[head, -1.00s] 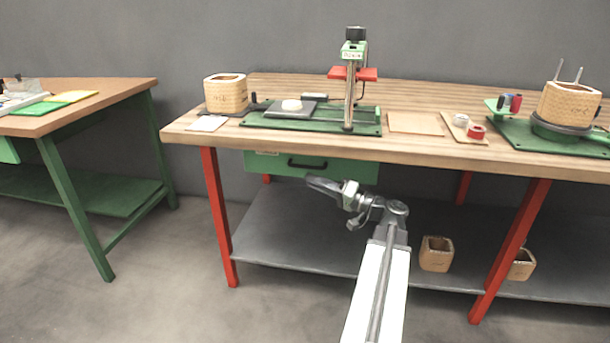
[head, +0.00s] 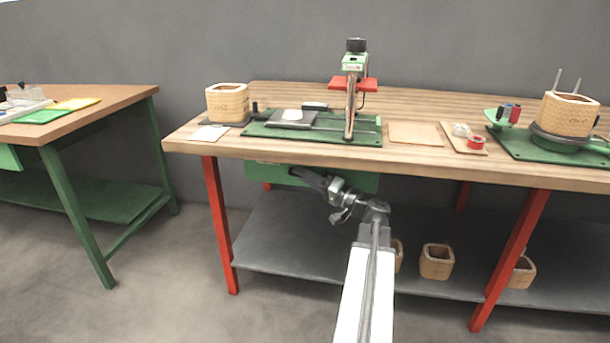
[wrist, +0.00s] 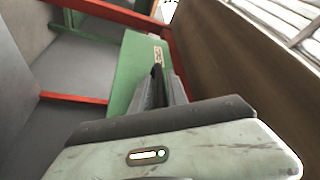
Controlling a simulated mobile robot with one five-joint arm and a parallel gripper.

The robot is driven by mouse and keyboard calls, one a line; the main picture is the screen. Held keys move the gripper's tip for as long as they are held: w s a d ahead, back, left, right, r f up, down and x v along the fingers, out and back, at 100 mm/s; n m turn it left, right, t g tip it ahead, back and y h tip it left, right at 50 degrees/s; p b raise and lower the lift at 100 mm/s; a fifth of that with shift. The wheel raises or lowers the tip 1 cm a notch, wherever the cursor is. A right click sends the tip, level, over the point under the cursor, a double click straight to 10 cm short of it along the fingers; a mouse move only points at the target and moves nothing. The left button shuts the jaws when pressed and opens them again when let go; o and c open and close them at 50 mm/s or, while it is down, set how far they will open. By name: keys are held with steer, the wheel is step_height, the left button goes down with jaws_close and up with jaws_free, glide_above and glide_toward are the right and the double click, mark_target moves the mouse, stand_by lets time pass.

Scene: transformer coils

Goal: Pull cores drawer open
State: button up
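The green drawer front (head: 262,172) sits under the wooden tabletop of the red-legged bench in the head view. It fills the upper middle of the wrist view (wrist: 128,72), with a small pale label on it. A dark handle (wrist: 157,72) shows at the tips of my fingers in the wrist view. My gripper (head: 298,172) reaches up to the drawer front in the head view and covers the handle there. In the wrist view my gripper's dark fingers (wrist: 163,88) point at the handle. I cannot tell whether they touch it or how far apart they are.
The tabletop (head: 215,147) overhangs just above my gripper and bears a green winding press and wooden coil cores. A grey lower shelf (head: 290,245) with several cores (head: 436,262) lies below. Red legs (head: 220,225) stand at either side. Another bench (head: 105,110) stands at left.

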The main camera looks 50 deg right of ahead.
jaws_close()
stand_by(1.2)
